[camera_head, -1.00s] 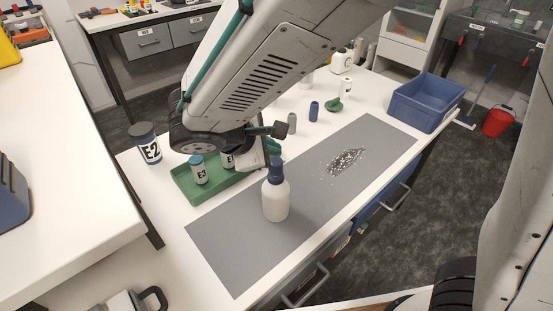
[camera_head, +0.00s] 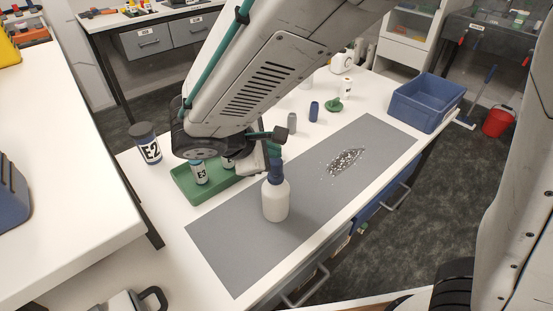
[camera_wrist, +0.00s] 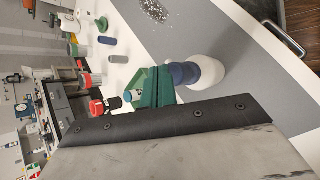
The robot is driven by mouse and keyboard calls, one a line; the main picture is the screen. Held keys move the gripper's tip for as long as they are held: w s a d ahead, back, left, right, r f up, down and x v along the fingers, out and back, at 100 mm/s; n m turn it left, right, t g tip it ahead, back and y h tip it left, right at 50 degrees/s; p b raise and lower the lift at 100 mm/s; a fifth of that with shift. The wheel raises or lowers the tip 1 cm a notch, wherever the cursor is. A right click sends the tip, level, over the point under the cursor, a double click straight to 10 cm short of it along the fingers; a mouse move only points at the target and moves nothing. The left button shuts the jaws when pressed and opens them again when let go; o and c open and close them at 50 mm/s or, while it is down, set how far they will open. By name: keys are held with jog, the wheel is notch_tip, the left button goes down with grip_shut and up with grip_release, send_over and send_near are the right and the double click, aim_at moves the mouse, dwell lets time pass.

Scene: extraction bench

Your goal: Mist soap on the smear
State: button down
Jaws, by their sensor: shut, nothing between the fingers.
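A white spray bottle with a blue top (camera_head: 276,200) stands upright on the grey mat (camera_head: 235,245). The speckled dark smear (camera_head: 346,161) lies on the mat to the right of and beyond the bottle. My gripper (camera_head: 271,150) is beside the bottle's blue top, partly hidden by my arm. In the wrist view the dark green fingers (camera_wrist: 164,86) are shut and empty close to the blue top (camera_wrist: 183,73); I cannot tell whether they touch it. The smear also shows at the top of the wrist view (camera_wrist: 155,10).
A green tray (camera_head: 196,198) with labelled bottles is left of the spray bottle, with a large E2 jar (camera_head: 148,149) behind. A blue bin (camera_head: 425,103) stands at the right end. Small bottles (camera_head: 314,111) stand along the back. The mat around the smear is clear.

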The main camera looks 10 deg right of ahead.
jog(key=shift+f, duration=0.6)
dwell(0.7)
jog(key=shift+r, duration=1.05)
notch_tip(320, 180, up, 6)
dwell(0.5)
dwell(0.6)
